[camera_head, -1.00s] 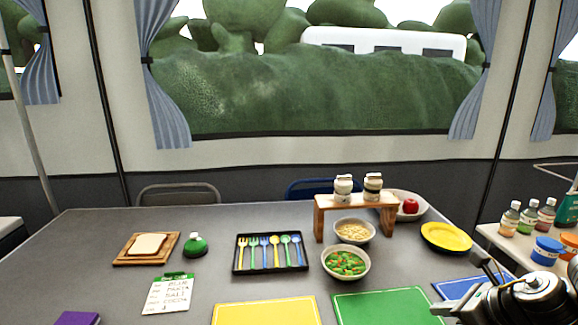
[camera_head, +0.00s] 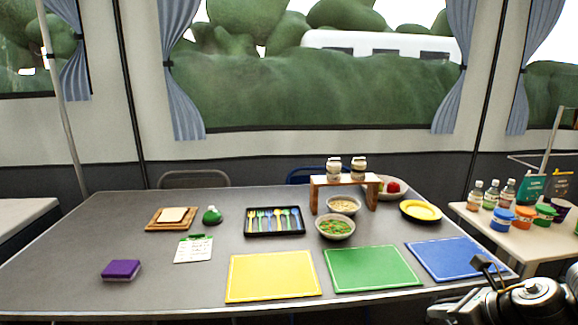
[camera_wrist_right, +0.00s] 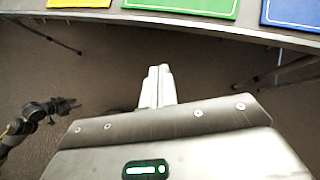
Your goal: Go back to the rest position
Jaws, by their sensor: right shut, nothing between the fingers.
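My right gripper (camera_head: 434,314) is at the bottom right of the head view, in front of the table's near edge. In the right wrist view its fingers (camera_wrist_right: 157,86) are together with nothing between them, over the floor and short of the table edge. My left arm is outside the head view. What looks like my left gripper (camera_wrist_right: 70,103) shows at the left of the right wrist view, low over the floor; whether it is open or shut is too small to tell.
The grey table (camera_head: 200,280) holds yellow (camera_head: 273,277), green (camera_head: 372,269) and blue (camera_head: 445,259) mats near its front edge. A purple block (camera_head: 121,270) lies at the left. A side table (camera_head: 470,216) with bottles and jars stands at the right.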

